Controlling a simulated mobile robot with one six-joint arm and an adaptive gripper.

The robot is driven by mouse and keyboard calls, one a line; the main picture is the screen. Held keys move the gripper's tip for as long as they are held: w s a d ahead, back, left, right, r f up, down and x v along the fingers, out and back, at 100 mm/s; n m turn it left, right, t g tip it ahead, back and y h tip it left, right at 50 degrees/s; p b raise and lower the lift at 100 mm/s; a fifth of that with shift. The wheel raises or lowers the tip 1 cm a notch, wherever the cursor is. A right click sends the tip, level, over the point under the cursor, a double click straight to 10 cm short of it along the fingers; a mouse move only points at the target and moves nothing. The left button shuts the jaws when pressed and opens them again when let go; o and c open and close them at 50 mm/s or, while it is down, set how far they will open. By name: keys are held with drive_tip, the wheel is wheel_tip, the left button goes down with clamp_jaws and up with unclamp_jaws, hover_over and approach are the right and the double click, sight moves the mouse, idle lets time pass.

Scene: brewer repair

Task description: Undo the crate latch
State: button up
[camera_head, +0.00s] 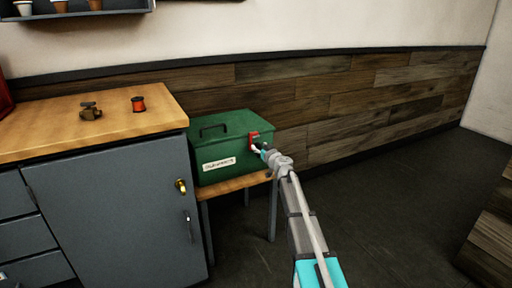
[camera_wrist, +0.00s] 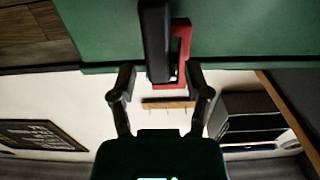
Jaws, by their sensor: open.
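The green crate (camera_head: 225,150) has a closed lid with a dark handle on top and a white label on its front. A red latch (camera_head: 254,136) sits high on its right end. My gripper (camera_head: 258,150) is at that end, close to the latch. In the wrist view, the red latch (camera_wrist: 185,50) and a dark upright bar (camera_wrist: 155,40) stand against the green crate (camera_wrist: 240,30). My gripper's fingers (camera_wrist: 161,85) are apart, either side of the latch's lower end. I cannot tell whether they touch it.
The crate stands on a small wooden-topped stand (camera_head: 236,186) beside a grey cabinet (camera_head: 115,215). A red spool (camera_head: 138,104) and a small brown metal part (camera_head: 90,111) lie on the cabinet's top.

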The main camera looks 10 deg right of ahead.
drive_tip(key=shift+w+a, duration=0.2)
drive_tip(key=shift+w, duration=0.35)
